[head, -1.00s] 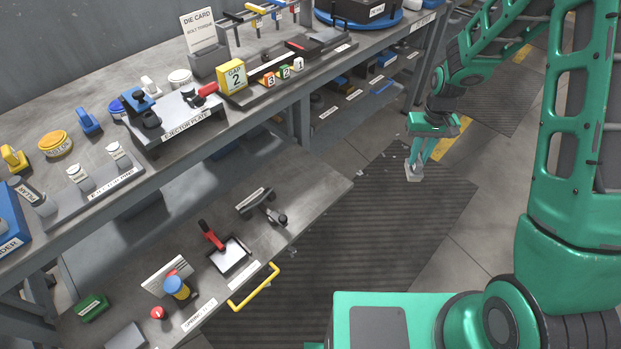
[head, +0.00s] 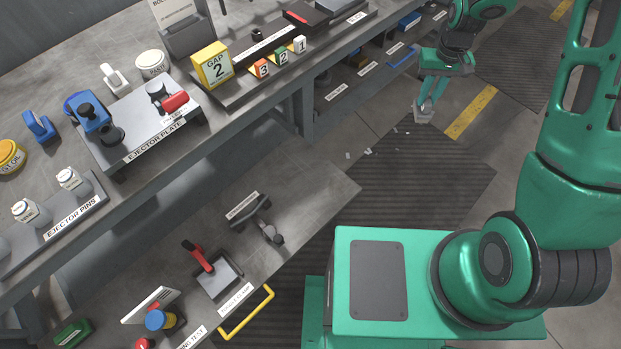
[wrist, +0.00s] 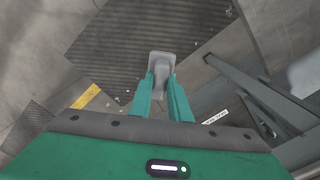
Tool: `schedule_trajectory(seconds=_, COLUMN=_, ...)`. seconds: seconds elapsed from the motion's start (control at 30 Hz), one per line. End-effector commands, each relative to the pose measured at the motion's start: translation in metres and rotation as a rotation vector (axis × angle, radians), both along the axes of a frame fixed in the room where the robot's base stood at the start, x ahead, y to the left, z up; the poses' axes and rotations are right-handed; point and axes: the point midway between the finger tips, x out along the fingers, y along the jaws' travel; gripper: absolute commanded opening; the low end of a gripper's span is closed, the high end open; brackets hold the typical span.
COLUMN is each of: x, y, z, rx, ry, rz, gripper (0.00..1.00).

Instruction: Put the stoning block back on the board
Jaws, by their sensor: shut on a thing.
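My gripper (head: 425,104) hangs low over the floor on the right side of the head view, fingers pointing down. It is shut on a light grey block (head: 423,116), which I take to be the stoning block. In the wrist view the block (wrist: 161,62) sits between the tips of the two green fingers (wrist: 160,82) and sticks out beyond them. Its label, if any, cannot be read. It is well away from the benches. I cannot tell which surface in view is the board.
The long bench holds an ejector plate (head: 140,120), a yellow gap block (head: 212,64) and numbered blocks (head: 282,56). A lower shelf (head: 325,180) with a yellow handle (head: 247,312) juts out. Small pale scraps lie near the dark floor mat (head: 420,180). Floor around the gripper is open.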

Motion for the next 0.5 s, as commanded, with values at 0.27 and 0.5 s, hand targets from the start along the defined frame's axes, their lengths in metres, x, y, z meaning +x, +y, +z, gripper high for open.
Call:
schedule_trajectory(seconds=0.27, x=0.0, y=0.0, z=0.0, rx=0.0, ry=0.0, rz=0.0, gripper=0.0)
schedule_trajectory(seconds=0.5, x=-0.015, y=0.054, z=-0.005, rx=0.004, ry=0.003, rz=0.084, gripper=0.0)
